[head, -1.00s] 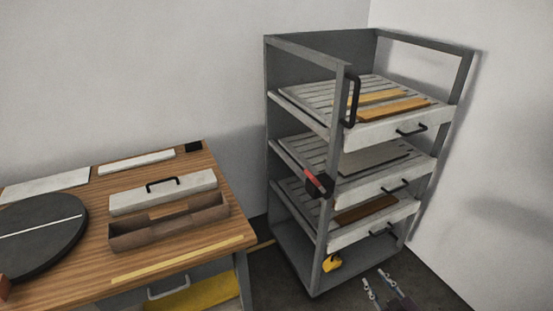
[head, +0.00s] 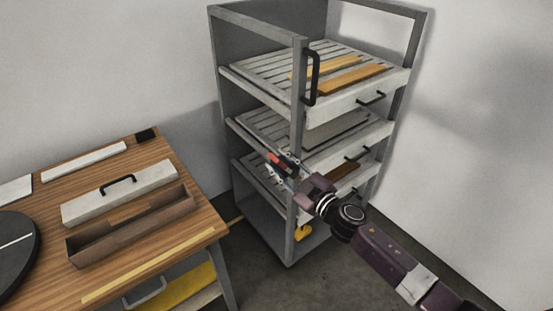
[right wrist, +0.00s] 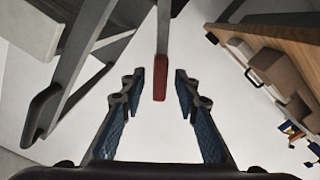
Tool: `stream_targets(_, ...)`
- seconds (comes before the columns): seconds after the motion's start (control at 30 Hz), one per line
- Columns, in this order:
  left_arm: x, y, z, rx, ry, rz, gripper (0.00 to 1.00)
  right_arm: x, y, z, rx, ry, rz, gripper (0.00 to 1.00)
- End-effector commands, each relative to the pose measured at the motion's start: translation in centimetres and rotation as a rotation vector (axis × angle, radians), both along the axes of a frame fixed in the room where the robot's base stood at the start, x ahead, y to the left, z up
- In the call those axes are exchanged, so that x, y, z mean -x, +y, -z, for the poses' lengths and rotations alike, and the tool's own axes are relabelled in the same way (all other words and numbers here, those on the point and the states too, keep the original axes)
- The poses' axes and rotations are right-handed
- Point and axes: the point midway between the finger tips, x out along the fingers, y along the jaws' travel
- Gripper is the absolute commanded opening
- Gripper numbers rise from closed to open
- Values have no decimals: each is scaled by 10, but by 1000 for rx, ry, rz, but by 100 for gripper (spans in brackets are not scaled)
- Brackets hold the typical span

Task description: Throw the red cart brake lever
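The brake lever's red grip (head: 279,159) is on the near front post of the grey cart (head: 298,120), at the height of the middle tray. My right gripper (head: 281,168) is at the lever and partly covers it in the head view. In the right wrist view the red grip (right wrist: 160,77) hangs at the end of a grey bar, between the tips of my open right gripper (right wrist: 159,86). A gap shows on each side of it, and neither finger appears to touch it. My left gripper is not in view.
The cart's slatted trays have black handles (head: 371,98), and a black upright handle (head: 312,77) is on the near post above the lever. A wooden workbench (head: 205,222) stands to the left with an open brown box (head: 130,230). Grey floor (head: 260,283) is clear between them.

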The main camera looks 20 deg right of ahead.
Motion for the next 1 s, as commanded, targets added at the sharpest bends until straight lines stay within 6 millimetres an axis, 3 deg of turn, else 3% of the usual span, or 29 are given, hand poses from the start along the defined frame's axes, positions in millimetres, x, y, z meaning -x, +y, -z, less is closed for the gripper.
stream_targets(0.13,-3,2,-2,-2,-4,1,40,-11,4,-1,1,-1,-1,29)
stream_targets(0.43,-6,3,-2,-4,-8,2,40,-13,5,0,1,0,-1,29)
stream_targets(0.7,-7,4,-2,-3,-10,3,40,-13,5,0,1,0,-1,1)
stream_targets(1.0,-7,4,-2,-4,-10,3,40,-12,5,1,1,0,-1,0)
